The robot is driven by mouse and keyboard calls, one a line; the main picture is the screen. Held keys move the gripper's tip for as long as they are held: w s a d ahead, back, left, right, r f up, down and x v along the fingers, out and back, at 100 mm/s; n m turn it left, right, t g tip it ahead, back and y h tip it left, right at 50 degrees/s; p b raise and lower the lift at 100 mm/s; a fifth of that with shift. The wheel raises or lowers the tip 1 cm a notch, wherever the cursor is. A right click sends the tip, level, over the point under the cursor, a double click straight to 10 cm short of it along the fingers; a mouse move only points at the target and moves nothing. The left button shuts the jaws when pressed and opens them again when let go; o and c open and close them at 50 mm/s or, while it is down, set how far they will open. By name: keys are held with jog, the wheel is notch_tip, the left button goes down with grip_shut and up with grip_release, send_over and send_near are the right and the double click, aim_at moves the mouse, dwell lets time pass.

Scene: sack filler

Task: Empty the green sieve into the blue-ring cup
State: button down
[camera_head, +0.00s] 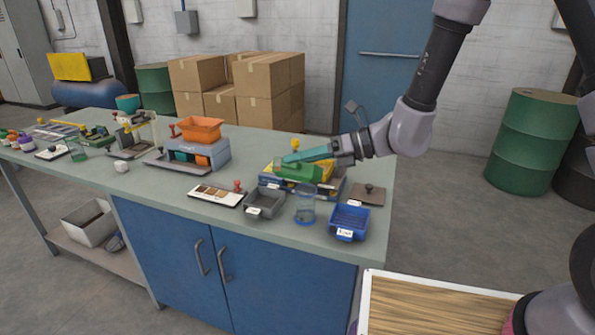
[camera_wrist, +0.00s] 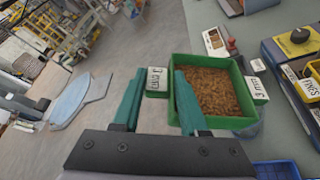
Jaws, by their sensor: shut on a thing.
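The green sieve (camera_head: 298,173) is off the table, in front of the yellow-topped boxes. In the wrist view the green sieve (camera_wrist: 179,70) is square, roughly level and holds brown grains (camera_wrist: 213,92). My gripper (camera_head: 290,159) has teal fingers; in the wrist view my gripper (camera_wrist: 158,78) is closed on the sieve's labelled side tab. The clear blue-ring cup (camera_head: 305,207) stands upright on the bench, nearer the front edge than the sieve and lower in the head picture.
A grey tray (camera_head: 264,204) stands left of the cup and a blue tray (camera_head: 350,220) right of it, both close. A dark flat plate (camera_head: 367,194) lies behind the blue tray. A white sample strip (camera_head: 216,196) and an orange hopper (camera_head: 200,129) are further left.

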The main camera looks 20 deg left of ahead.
jog(key=shift+w+r+m+g, duration=0.3)
jog(key=shift+w+r+m, duration=0.3)
jog(key=shift+w+r, duration=0.1)
jog(key=w+f+m+g+y, duration=0.1)
jog(key=w+m+y, duration=0.2)
jog(key=w+m, duration=0.4)
jog(key=w+d+f+m+y, duration=0.1)
jog(key=w+m+y, duration=0.2)
jog(key=w+m, duration=0.4)
jog(key=shift+w+d+f+m+g, duration=0.15)
jog(key=shift+w+f+m+g, duration=0.2)
jog(key=shift+m, duration=0.65)
jog(key=shift+s+r, duration=0.1)
notch_tip(320, 180, up, 3)
jog(key=n+h, duration=0.1)
jog(key=n, duration=0.2)
jog(key=n+g+h, duration=0.1)
jog(key=n, duration=0.2)
